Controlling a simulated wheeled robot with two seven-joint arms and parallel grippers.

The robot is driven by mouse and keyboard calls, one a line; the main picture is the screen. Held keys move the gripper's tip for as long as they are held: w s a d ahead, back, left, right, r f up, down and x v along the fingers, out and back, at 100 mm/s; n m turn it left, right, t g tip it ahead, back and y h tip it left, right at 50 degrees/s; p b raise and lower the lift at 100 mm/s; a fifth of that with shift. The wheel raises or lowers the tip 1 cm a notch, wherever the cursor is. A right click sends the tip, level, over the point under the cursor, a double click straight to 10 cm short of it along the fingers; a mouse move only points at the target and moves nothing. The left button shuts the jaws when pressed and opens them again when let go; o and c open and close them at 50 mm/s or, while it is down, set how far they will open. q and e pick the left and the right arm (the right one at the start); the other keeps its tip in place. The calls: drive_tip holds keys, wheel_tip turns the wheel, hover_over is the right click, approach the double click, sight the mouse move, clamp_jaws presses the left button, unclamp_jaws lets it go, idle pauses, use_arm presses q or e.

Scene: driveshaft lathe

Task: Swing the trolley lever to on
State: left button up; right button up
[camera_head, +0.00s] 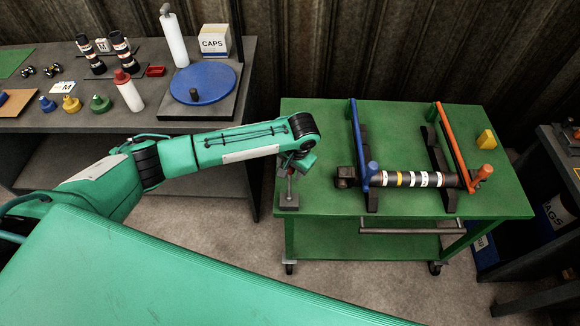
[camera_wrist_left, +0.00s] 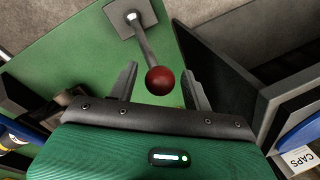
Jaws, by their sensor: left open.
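The trolley lever (camera_wrist_left: 146,45) is a thin grey rod with a red ball knob (camera_wrist_left: 159,80), rising from a grey base plate (camera_wrist_left: 112,17) on the green trolley top. In the head view the lever's base (camera_head: 288,203) sits at the trolley's left front corner, and my gripper hides the knob. My left gripper (camera_wrist_left: 160,88) is open, with the red knob showing between its two fingers. I cannot tell whether the fingers touch it. In the head view my left gripper (camera_head: 292,168) is directly over the lever. My right gripper is out of view.
The green trolley (camera_head: 400,210) carries a dark shaft with coloured bands (camera_head: 410,180), a blue bar (camera_head: 357,135), an orange bar (camera_head: 450,145) and a yellow block (camera_head: 486,139). A grey bench (camera_head: 150,122) with a blue disc (camera_head: 203,83) stands left.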

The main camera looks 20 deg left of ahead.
use_arm(q)
drive_tip(key=shift+f, duration=0.25)
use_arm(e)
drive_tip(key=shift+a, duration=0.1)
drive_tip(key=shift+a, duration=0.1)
use_arm(q)
clamp_jaws()
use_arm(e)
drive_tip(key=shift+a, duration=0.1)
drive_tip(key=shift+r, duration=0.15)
